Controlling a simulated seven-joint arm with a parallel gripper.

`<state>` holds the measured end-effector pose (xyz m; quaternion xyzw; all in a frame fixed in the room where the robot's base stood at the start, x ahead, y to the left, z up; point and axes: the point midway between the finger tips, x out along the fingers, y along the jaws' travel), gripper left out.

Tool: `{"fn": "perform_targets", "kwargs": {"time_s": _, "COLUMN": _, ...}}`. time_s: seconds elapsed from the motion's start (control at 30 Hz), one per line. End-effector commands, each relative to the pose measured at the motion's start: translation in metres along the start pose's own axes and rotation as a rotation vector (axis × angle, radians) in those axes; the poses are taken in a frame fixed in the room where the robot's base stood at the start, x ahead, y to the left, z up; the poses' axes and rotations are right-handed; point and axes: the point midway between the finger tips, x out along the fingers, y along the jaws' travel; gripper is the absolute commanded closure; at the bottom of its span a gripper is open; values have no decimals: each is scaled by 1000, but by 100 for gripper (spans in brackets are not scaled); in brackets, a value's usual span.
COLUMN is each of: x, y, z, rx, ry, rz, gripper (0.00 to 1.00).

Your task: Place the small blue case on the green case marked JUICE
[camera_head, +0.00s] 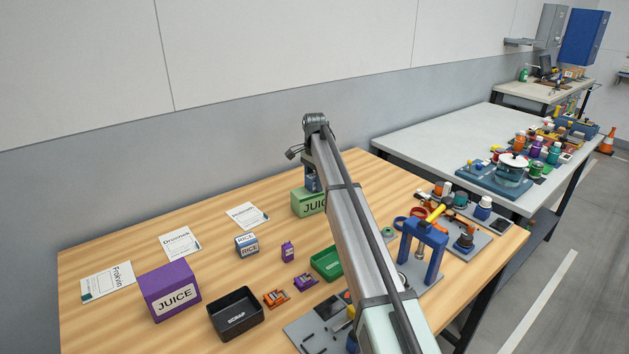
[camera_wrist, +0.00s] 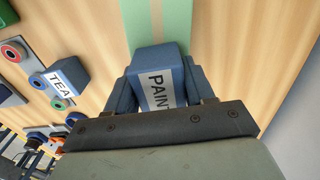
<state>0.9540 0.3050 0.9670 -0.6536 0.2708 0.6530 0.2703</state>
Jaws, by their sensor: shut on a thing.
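My gripper (camera_wrist: 158,88) is shut on a small blue case with a white label reading PAINT (camera_wrist: 158,62), held between its two fingers. In the head view, the gripper end (camera_head: 312,180) is right above the green case marked JUICE (camera_head: 302,205), at the back of the wooden table. The green case also shows beneath the blue case in the wrist view (camera_wrist: 165,25). I cannot tell whether the two cases touch. My arm hides the right part of the green case in the head view.
A purple JUICE case (camera_head: 160,283), a blue RICE case (camera_head: 246,250), a black SCRAP tray (camera_head: 258,328) and a green tray (camera_head: 320,275) stand to the left of my arm. A blue press frame (camera_head: 436,242) and tools crowd the right. Paper sheets (camera_head: 180,243) lie along the back.

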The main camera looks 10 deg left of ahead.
Motion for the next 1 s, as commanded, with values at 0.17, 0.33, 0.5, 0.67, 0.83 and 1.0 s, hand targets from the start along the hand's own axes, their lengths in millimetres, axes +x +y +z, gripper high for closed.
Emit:
{"fn": "perform_targets", "kwargs": {"time_s": 0.17, "x": 3, "y": 0, "z": 0, "rx": 0, "ry": 0, "rz": 0, "gripper": 43}}
{"fn": "perform_targets", "kwargs": {"time_s": 0.33, "x": 2, "y": 0, "z": 0, "rx": 0, "ry": 0, "rz": 0, "gripper": 27}}
{"fn": "perform_targets", "kwargs": {"time_s": 0.5, "x": 2, "y": 0, "z": 0, "rx": 0, "ry": 0, "rz": 0, "gripper": 21}}
{"fn": "perform_targets", "kwargs": {"time_s": 0.67, "x": 1, "y": 0, "z": 0, "rx": 0, "ry": 0, "rz": 0, "gripper": 21}}
{"fn": "perform_targets", "kwargs": {"time_s": 0.83, "x": -14, "y": -1, "z": 0, "rx": 0, "ry": 1, "rz": -2, "gripper": 21}}
{"fn": "perform_targets", "kwargs": {"time_s": 1.0, "x": -43, "y": -1, "z": -1, "rx": 0, "ry": 1, "rz": -2, "gripper": 21}}
